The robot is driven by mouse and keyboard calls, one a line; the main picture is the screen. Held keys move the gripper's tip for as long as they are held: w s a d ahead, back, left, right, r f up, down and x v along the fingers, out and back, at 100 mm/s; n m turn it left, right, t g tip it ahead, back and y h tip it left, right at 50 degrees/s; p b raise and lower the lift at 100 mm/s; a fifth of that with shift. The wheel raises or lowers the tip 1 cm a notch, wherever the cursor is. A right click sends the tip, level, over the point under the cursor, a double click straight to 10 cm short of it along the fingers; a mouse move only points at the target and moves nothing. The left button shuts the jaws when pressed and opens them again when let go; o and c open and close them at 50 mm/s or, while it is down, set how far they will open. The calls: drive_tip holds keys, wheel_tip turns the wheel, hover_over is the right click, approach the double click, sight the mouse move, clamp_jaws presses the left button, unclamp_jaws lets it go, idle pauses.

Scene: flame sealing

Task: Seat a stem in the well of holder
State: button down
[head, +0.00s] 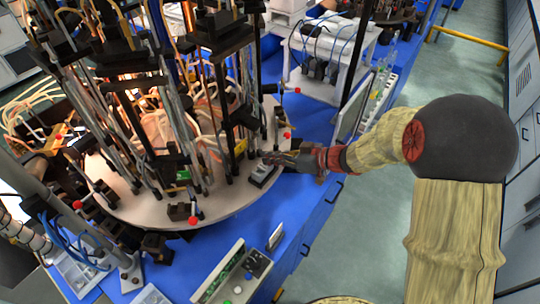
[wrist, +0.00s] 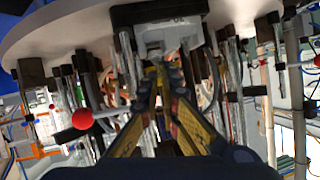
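A small grey-white block, which looks like the holder (head: 263,174), stands near the right edge of the round plate. In the wrist view a pale block with a dark base (wrist: 168,38) shows just beyond my fingertips and is probably this holder. My gripper (head: 275,158) is low over the plate edge, close beside the holder. In the wrist view my fingers (wrist: 162,80) converge towards the pale block, with a narrow gap between them. I cannot tell whether a stem is between the tips. The well is hidden, and I cannot make out the stem for certain.
The round plate (head: 225,203) carries many upright rods, clamps and tubes left of my gripper. Red ball knobs (head: 287,135) stand along its rim; one is close in the wrist view (wrist: 82,119). A tray (head: 232,278) lies on the blue bench in front.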

drive_tip(key=shift+f, duration=0.5)
idle(0.3)
drive_tip(key=c, duration=2.3)
unclamp_jaws()
drive_tip(key=shift+d+p, duration=0.1)
drive_tip(key=shift+p, duration=0.25)
drive_tip(key=shift+p+v, duration=0.6)
drive_tip(key=shift+v, duration=0.15)
drive_tip(key=shift+s+d+r+p, duration=0.15)
drive_tip(key=shift+d+r+p, duration=0.05)
drive_tip(key=shift+d+p, duration=0.1)
drive_tip(key=shift+s+d+r, duration=0.1)
drive_tip(key=shift+s+d, duration=0.05)
drive_tip(key=shift+d, duration=0.1)
drive_tip(key=shift+s+d+r+p, duration=0.15)
drive_tip(key=shift+d+p, duration=0.15)
drive_tip(key=shift+p, duration=0.25)
drive_tip(key=shift+s+d+r+p, duration=0.1)
drive_tip(key=shift+d+p, duration=0.2)
